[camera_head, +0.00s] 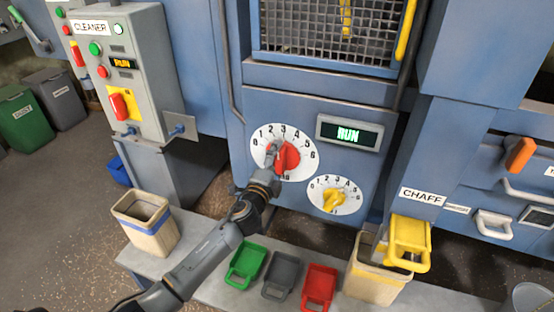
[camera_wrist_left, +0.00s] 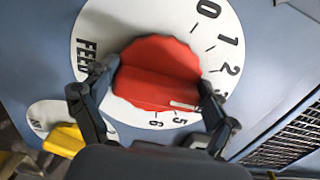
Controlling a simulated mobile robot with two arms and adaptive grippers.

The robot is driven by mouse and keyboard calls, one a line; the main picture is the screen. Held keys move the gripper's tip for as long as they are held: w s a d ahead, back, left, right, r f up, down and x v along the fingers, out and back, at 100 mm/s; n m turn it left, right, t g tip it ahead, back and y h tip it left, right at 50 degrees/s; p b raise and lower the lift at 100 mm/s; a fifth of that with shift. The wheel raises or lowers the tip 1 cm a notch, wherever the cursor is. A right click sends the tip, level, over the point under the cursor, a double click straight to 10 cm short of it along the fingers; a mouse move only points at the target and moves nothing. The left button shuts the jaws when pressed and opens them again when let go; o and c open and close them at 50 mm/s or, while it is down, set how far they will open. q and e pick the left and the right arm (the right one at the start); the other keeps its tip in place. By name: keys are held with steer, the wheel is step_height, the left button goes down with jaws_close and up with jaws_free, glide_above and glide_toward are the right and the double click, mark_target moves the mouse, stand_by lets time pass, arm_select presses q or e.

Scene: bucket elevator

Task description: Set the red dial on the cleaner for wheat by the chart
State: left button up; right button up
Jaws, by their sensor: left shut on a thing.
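The red dial (camera_head: 289,157) sits on a round white scale (camera_head: 263,140) numbered from 0 up to 6 on the blue cleaner panel. My left gripper (camera_head: 273,162) is at the dial. In the left wrist view, its two fingers (camera_wrist_left: 155,95) are shut on opposite sides of the red dial (camera_wrist_left: 155,65). The dial's white mark points between 3 and 5, toward a part of the scale that a finger hides; I cannot read it exactly. The scale carries the word FEED. My right gripper is not in view. No chart shows in either view.
A control box (camera_head: 112,75) marked CLEANER stands left.

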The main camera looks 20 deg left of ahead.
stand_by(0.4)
arm_select(q)
steer(key=o, duration=1)
steer(key=shift+c, duration=0.2)
steer(key=shift+s, duration=0.1)
steer(key=s, duration=1.1)
steer(key=shift+s+a, duration=0.2)
steer(key=shift+s, duration=0.2)
